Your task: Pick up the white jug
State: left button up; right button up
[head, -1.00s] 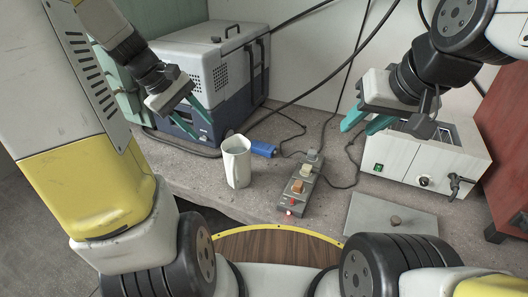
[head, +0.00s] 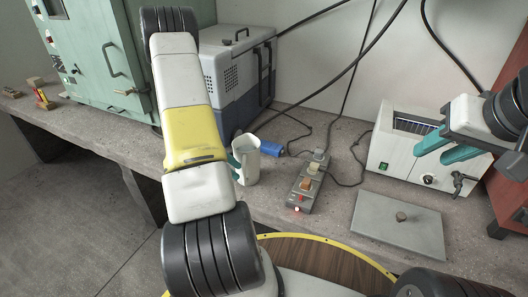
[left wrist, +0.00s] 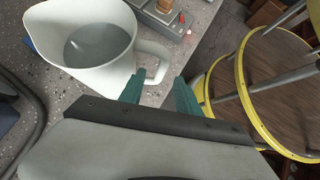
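The white jug (head: 246,160) stands upright on the bench, left of the power strip. In the left wrist view the jug (left wrist: 85,42) is at the upper left, with its open mouth and grey inside showing. Its handle (left wrist: 156,55) points toward my left gripper (left wrist: 160,77), whose two teal fingers are apart, with the handle just at or between their tips; contact is unclear. In the head view my arm hides most of the left gripper (head: 235,164), and teal shows at the jug's left side. My right gripper (head: 431,154) is open and empty above the right of the bench.
A power strip (head: 306,187) and a blue cylinder (head: 271,149) are near the jug. A white water bath (head: 400,152) and a grey lid plate (head: 398,222) are to the right. A blue-grey cool box (head: 235,75) and green cabinet (head: 90,55) stand behind. Cables cross the bench.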

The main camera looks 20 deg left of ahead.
aim_at(244, 175)
pick_arm(q)
jog(key=x, duration=0.5)
jog(key=shift+d+r, duration=0.1)
jog(key=shift+r, duration=0.05)
grip_shut()
jog(key=shift+w+r, duration=0.1)
dwell(1.1)
